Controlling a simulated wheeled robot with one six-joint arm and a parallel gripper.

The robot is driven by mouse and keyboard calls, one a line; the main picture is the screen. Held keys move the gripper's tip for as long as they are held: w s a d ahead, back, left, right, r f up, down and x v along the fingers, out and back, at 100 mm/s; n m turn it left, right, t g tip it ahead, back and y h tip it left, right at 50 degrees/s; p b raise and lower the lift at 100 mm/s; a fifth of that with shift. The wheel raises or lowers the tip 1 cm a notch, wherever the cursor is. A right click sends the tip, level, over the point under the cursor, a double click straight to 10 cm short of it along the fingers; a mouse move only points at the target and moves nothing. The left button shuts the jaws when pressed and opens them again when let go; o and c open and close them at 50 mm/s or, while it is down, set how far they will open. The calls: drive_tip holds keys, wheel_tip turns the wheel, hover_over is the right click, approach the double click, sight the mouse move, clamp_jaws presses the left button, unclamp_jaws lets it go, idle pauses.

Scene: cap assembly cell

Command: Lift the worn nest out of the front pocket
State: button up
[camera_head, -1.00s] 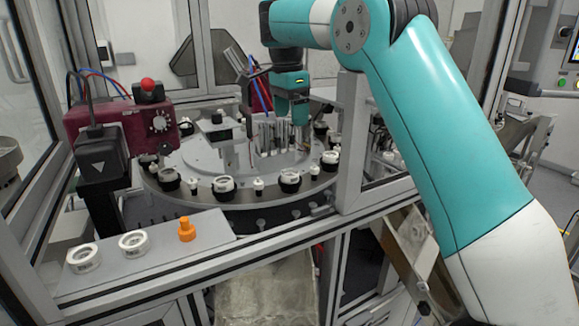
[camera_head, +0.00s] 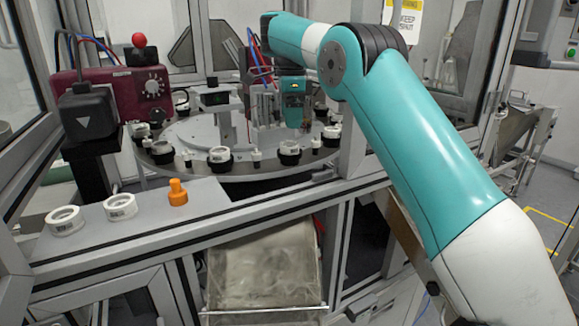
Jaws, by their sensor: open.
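My gripper (camera_head: 304,127) points down over the right side of the round dial plate (camera_head: 193,175). Its jaws are open and look empty; the fingertips are small and partly lost against the posts behind. White ring-shaped nests sit in black pockets around the dial's rim. Two are at the front, one left of centre (camera_head: 219,154) and one right of centre (camera_head: 289,148). The gripper appears above and behind the right one, apart from it. Which nest is the worn one cannot be told. Another nest (camera_head: 331,132) sits to the gripper's right.
A grey shelf (camera_head: 215,200) in front of the dial bears two loose white rings, (camera_head: 66,219) and (camera_head: 120,206), and an orange knobbed piece (camera_head: 177,192). A maroon unit (camera_head: 110,92) stands at left. A metal frame post (camera_head: 353,150) stands close right of the dial.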

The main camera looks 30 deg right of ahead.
sight(291, 142)
wheel_tip(291, 142, down, 8)
drive_tip(key=b, duration=0.6)
drive_tip(key=shift+r, duration=0.35)
drive_tip(key=c, duration=1)
drive_tip(key=shift+r, duration=0.15)
